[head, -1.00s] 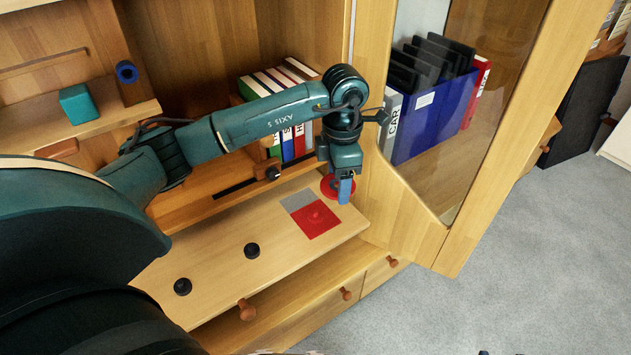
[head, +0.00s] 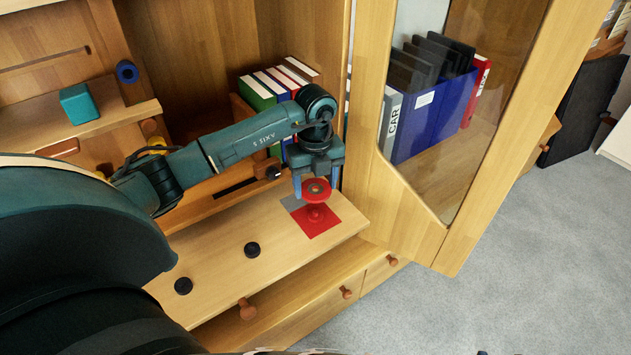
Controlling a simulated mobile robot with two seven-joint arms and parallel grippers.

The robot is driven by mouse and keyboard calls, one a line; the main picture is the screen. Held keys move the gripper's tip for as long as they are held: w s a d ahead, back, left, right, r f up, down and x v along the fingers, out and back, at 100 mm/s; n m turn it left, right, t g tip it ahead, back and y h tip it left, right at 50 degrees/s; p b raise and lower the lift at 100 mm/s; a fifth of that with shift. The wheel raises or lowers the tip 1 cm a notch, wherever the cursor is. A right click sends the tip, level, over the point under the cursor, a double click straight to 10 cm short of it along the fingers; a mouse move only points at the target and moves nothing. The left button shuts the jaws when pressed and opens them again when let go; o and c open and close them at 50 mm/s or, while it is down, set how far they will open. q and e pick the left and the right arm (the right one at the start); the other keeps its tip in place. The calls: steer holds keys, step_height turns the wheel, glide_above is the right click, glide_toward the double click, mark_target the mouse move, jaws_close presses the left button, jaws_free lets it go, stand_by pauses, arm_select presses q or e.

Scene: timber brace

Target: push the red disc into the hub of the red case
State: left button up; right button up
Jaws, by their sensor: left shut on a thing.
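My left gripper (head: 316,186) is shut on the red disc (head: 317,197), with a finger at either side of it. The disc shows its face with a dark centre and is held roughly flat. Below it in the head view, the red case (head: 323,228) lies on the wooden desk board, with a grey panel behind it partly hidden by the gripper and disc. The case's hub (head: 316,213) shows as a raised round red part just below the disc's near edge. A gap seems to remain between disc and case. My right gripper is not in view.
Two black round pieces (head: 252,249) (head: 183,286) lie on the board (head: 215,262) to the left. Binders (head: 258,94) stand behind my arm. A glass-paned cabinet door (head: 440,230) stands open at the right. Drawers with knobs (head: 346,293) are below the board's front edge.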

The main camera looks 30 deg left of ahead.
mark_target(316, 211)
arm_select(q)
steer(key=shift+r+p, duration=0.2)
steer(key=shift+p, duration=0.1)
steer(key=shift+f+b, duration=0.3)
steer(key=shift+f, duration=0.15)
step_height(316, 211, down, 2)
steer(key=shift+f+b, duration=0.25)
steer(key=shift+b, duration=0.55)
step_height(316, 211, down, 2)
steer(key=shift+f+b, duration=0.1)
steer(key=shift+b, duration=0.5)
steer(key=shift+f, duration=0.4)
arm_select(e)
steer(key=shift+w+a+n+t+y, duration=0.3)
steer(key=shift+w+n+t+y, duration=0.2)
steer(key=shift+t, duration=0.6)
arm_select(q)
steer(key=shift+r, duration=0.1)
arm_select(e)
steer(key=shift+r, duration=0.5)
arm_select(q)
steer(key=shift+f, duration=0.85)
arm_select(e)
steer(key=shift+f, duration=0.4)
arm_select(q)
steer(key=shift+p, duration=0.3)
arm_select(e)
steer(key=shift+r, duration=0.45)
